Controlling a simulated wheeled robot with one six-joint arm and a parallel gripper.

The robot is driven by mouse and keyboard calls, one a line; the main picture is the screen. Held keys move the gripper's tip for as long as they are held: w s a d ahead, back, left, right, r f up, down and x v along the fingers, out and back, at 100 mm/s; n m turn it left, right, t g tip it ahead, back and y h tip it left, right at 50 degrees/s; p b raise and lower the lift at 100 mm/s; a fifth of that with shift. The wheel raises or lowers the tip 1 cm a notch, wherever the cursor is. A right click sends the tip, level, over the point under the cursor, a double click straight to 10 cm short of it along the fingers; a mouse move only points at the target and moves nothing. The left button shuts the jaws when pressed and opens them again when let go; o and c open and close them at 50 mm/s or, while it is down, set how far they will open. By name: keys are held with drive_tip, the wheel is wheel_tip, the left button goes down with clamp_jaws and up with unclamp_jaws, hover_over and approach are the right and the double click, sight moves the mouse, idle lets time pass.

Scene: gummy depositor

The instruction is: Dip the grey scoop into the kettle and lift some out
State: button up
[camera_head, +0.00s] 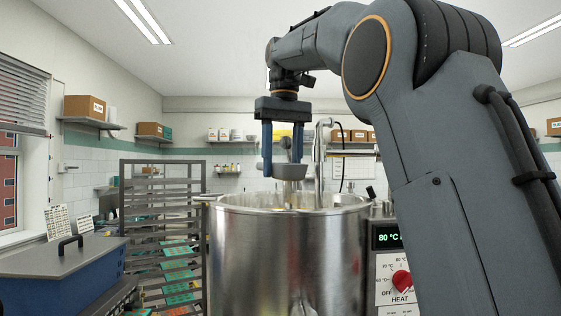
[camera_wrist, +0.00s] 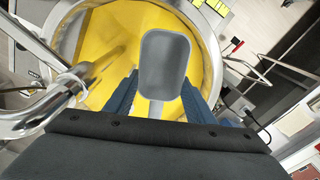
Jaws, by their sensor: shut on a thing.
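The steel kettle (camera_head: 285,255) stands in the middle of the head view, its open top facing up. In the wrist view its rim (camera_wrist: 212,65) circles a yellow content (camera_wrist: 115,35). My gripper (camera_head: 282,170) is above the kettle's opening, pointing down, with blue fingers. It is shut on the grey scoop (camera_head: 284,172), which also shows in the wrist view (camera_wrist: 166,65) with its bowl over the yellow. The scoop's bowl looks empty and grey inside. In the head view the scoop is above the rim. The kettle's inside is hidden there.
A steel pipe (camera_wrist: 45,105) crosses the kettle's left side in the wrist view. A control box with a red heat knob (camera_head: 401,279) is right of the kettle. A tray rack (camera_head: 165,220) stands behind left, and a blue machine (camera_head: 62,275) is at front left.

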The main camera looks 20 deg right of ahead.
drive_tip(key=shift+s+d+f+t, duration=0.1)
drive_tip(key=shift+s+f+t, duration=0.1)
drive_tip(key=shift+f+t, duration=1.3)
drive_tip(key=shift+f+y, duration=0.3)
drive_tip(key=shift+f, duration=0.3)
wheel_tip(320, 180, down, 10)
drive_tip(key=b, duration=0.7)
drive_tip(key=shift+w+f, duration=0.1)
drive_tip(key=shift+f, duration=0.35)
drive_tip(key=shift+r, duration=0.1)
idle(0.7)
